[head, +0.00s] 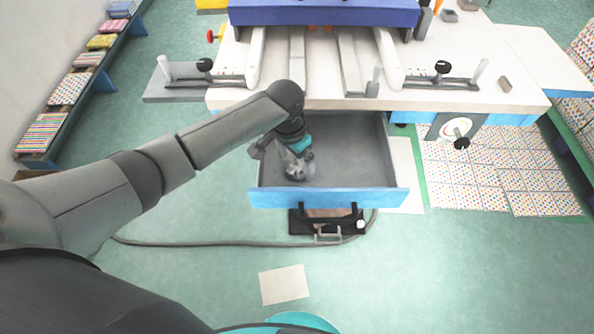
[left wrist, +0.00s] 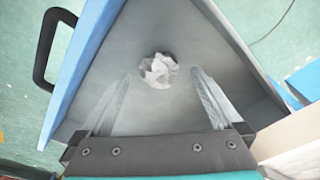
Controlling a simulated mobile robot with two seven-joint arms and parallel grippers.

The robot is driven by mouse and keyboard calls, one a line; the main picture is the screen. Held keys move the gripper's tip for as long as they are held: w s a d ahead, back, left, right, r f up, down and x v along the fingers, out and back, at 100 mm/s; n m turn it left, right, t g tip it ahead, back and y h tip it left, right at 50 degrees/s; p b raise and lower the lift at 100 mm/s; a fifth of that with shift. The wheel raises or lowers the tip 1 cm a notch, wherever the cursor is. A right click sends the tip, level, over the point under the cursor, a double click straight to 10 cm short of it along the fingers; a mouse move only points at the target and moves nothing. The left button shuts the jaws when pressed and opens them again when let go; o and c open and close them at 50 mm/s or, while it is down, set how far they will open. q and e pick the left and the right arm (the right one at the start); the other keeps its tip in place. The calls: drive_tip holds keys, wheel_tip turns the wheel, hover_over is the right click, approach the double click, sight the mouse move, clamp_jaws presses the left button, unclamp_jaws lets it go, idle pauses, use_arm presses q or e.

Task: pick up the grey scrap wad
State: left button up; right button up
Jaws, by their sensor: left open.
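The grey scrap wad (left wrist: 159,71) is a crumpled pale grey lump on the floor of the open drawer (left wrist: 140,30). In the left wrist view it lies ahead of and between the two fingers of my left gripper (left wrist: 162,98), apart from both. In the head view my left gripper (head: 298,170) reaches down into the left part of the drawer (head: 350,160) and is open and empty. The wad cannot be told clearly from the gripper there. My right gripper is not in view.
The drawer's blue front (head: 330,198) has a black handle and stands out below the white table (head: 450,70). Drawer walls stand on both sides of my gripper. A cable (head: 200,243) and a pale sheet (head: 284,284) lie on the green floor. The drawer's right half is empty.

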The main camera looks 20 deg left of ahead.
use_arm(q)
drive_tip(key=shift+f, duration=0.75)
drive_tip(key=shift+c, duration=0.3)
drive_tip(key=c, duration=1.3)
drive_tip(key=shift+r, duration=0.1)
